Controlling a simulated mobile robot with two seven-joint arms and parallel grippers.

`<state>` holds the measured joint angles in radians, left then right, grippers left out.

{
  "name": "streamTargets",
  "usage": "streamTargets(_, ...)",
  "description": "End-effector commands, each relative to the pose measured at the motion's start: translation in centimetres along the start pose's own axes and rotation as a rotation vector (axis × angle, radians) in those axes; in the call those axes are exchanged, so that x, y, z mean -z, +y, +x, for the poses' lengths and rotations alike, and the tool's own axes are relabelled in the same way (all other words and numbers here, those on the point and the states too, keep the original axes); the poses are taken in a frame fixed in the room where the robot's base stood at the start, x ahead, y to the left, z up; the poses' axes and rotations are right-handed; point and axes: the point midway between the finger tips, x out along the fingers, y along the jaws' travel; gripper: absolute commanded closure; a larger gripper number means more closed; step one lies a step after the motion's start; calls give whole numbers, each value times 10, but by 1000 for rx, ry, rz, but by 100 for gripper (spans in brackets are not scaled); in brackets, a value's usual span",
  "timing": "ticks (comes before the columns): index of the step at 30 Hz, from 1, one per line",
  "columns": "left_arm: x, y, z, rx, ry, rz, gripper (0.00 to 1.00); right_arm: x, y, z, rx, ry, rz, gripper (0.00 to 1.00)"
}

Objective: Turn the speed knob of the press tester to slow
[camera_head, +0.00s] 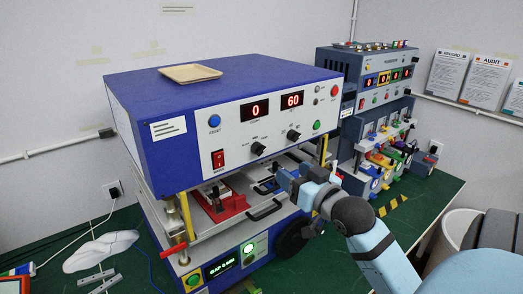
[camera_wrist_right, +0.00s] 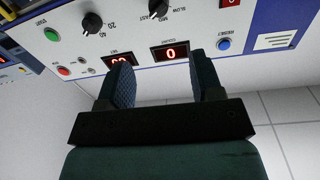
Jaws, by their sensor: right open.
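The press tester (camera_head: 215,85) is a blue and white machine with a front panel. Its speed knob (camera_head: 257,148) is the black left-hand knob, right of the red switch. In the right wrist view, where the panel is upside down, the speed knob (camera_wrist_right: 158,8) is at the top edge, with SLOW and MID lettering beside it. Its exact pointer setting is too small to tell. My right gripper (camera_head: 280,178) is below and in front of the panel, apart from the knob. In the wrist view its fingers (camera_wrist_right: 163,75) are spread and empty. My left gripper is out of view.
A second black knob (camera_head: 293,134) sits right of the speed knob. The displays (camera_head: 255,110) read 0 and 60. Drawer handles (camera_head: 265,210) and a red fixture (camera_head: 222,208) lie below the panel. Another tester (camera_head: 350,62) stands to the right.

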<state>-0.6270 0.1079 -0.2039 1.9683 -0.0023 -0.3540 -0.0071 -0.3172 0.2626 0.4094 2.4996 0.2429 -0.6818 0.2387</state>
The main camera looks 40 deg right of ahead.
Motion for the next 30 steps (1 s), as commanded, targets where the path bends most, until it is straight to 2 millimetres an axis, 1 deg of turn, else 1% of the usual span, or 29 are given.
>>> streamTargets(1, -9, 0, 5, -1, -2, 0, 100, -5, 0, 3, 1, 3, -1, 40)
streamTargets(6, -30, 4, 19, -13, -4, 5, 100, -9, 0, 14, 4, 5, 0, 40)
streamTargets(13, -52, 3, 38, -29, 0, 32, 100, -9, 0, 26, 0, 5, -1, 40)
streamTargets(14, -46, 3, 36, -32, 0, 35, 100, -4, 0, 33, 0, 2, 1, 40)
streamTargets(15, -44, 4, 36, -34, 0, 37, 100, -2, 0, 43, 0, 1, 1, 40)
streamTargets(17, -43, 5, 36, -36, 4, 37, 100, -2, 0, 56, -1, 1, 0, 40)
streamTargets(18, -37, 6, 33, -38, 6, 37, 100, 1, 0, 64, 0, -1, 1, 40)
streamTargets(24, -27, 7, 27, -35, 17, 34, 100, 0, 0, 104, -2, -2, 0, 40)
streamTargets(27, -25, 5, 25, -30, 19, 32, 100, 0, 0, 119, -1, -2, 0, 40)
streamTargets(30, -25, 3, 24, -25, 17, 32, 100, -1, 0, 128, -1, -2, 0, 40)
